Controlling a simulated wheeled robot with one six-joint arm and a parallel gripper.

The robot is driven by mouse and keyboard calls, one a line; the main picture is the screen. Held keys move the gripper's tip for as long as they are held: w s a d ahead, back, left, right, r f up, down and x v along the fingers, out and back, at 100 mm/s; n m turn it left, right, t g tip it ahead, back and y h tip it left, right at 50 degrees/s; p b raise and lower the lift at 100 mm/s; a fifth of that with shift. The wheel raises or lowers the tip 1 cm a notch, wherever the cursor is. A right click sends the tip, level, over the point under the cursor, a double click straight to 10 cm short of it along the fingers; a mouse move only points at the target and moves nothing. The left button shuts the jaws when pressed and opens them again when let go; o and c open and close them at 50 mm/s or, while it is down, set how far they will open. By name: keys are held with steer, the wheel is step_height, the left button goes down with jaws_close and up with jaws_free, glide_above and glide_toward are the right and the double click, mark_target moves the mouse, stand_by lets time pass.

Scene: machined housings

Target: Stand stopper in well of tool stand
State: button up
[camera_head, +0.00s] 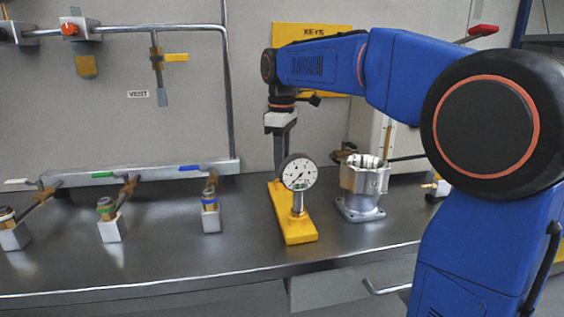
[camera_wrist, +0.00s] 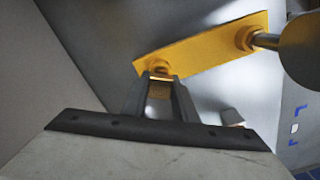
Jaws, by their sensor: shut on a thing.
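The tool stand is a long yellow plate (camera_head: 299,228) on the bench; it also shows in the wrist view (camera_wrist: 205,47). A dial gauge (camera_head: 298,172) stands upright at its near end, its post in a raised collar. My gripper (camera_head: 281,172) points down over the far end of the stand, just behind the gauge. In the wrist view my gripper (camera_wrist: 161,82) is shut on a small brass-coloured stopper (camera_wrist: 160,90). A rounded yellow collar (camera_wrist: 159,67) shows just past the fingertips. The stopper is hidden in the head view. I cannot tell whether it is inside the well.
A machined metal housing (camera_head: 362,187) stands right of the stand. Several small fittings on metal blocks (camera_head: 211,213) lie to the left, before a pipe rail (camera_head: 140,174). The bench front between the blocks and stand is clear.

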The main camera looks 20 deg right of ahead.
steer(key=shift+f, duration=0.85)
steer(key=o, duration=1.2)
step_height(320, 180, up, 17)
steer(key=shift+r, duration=0.15)
